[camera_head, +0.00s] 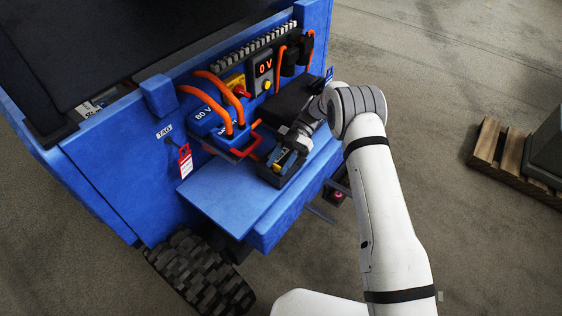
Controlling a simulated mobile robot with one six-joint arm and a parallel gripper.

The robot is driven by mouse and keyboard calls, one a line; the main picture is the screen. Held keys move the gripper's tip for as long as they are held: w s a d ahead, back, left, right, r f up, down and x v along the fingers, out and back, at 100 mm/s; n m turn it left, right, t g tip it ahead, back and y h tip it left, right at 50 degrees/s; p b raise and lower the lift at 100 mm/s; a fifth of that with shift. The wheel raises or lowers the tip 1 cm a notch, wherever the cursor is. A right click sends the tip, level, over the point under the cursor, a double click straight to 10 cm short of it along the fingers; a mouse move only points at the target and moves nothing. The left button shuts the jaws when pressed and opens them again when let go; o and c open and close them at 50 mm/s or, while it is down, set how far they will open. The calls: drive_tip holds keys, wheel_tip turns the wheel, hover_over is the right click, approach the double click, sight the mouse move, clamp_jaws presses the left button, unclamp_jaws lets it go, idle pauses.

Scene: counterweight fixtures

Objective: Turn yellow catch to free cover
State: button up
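A small yellow part (277,167), which may be the catch, shows at a dark block on the blue ledge (225,190) of the cart. My gripper (285,158) reaches down from the right and is right at this part. Its fingers are small and blend with the dark block, so I cannot tell whether they touch or grip the yellow part. A black box-like piece (292,99), possibly the cover, sits behind my gripper; my wrist hides part of its right side.
A blue 80 V battery connector (208,121) with orange cables and a red handle is left of my gripper. A red tag (185,161) hangs left. A wooden pallet (510,150) lies far right.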

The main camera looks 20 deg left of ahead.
drive_tip(key=o, duration=0.3)
drive_tip(key=shift+w, duration=0.1)
